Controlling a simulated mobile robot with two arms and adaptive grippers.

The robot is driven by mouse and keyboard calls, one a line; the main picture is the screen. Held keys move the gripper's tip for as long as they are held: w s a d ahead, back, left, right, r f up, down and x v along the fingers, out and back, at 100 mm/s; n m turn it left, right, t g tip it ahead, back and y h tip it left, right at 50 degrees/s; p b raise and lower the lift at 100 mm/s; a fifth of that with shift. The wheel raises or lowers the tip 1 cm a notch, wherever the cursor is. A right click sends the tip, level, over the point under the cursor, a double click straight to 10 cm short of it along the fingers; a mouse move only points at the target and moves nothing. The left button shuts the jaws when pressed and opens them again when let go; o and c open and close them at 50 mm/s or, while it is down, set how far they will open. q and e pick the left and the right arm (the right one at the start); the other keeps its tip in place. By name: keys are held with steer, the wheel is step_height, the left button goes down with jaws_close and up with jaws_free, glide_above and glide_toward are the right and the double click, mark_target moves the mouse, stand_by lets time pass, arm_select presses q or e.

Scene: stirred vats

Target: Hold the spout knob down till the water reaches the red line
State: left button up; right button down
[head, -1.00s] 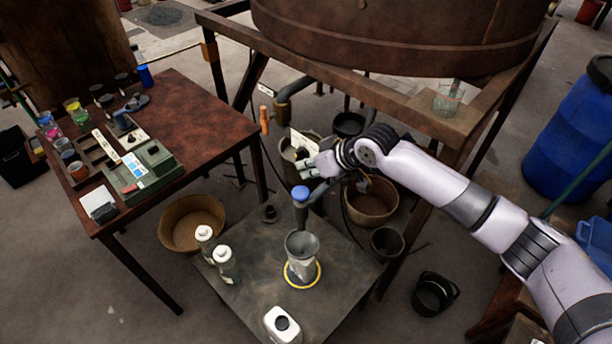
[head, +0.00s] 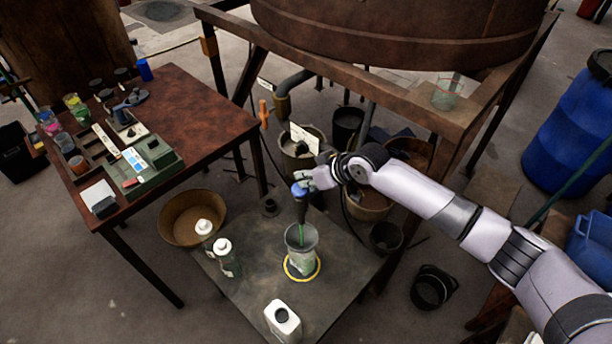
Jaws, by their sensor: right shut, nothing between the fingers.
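The blue spout knob (head: 299,190) sits on top of the dark spout above the metal stand. My right gripper (head: 306,182) is shut and empty, with its fingertips at the knob, seemingly touching its top. A thin green stream (head: 301,236) runs from the spout into the clear measuring vessel (head: 302,258). The vessel stands inside a yellow ring (head: 317,270) on the stand. Its lower part looks greenish; the red line and the exact water level are too small to tell. My left gripper is not in view.
The metal stand (head: 345,262) is bare to the right. A wooden table (head: 195,110) with jars and a green case is at left.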

steer(key=shift+s+d+f, duration=0.1)
steer(key=shift+s+f, duration=0.2)
steer(key=shift+f, duration=0.4)
steer(key=shift+d+f, duration=0.1)
stand_by(1.0)
stand_by(3.0)
steer(key=r+p, duration=0.4)
steer(key=r, duration=0.1)
steer(key=shift+w+r+p, duration=0.15)
steer(key=shift+w+p, duration=0.15)
steer(key=shift+w, duration=0.1)
steer(key=b+v, duration=0.3)
steer(key=v, duration=0.7)
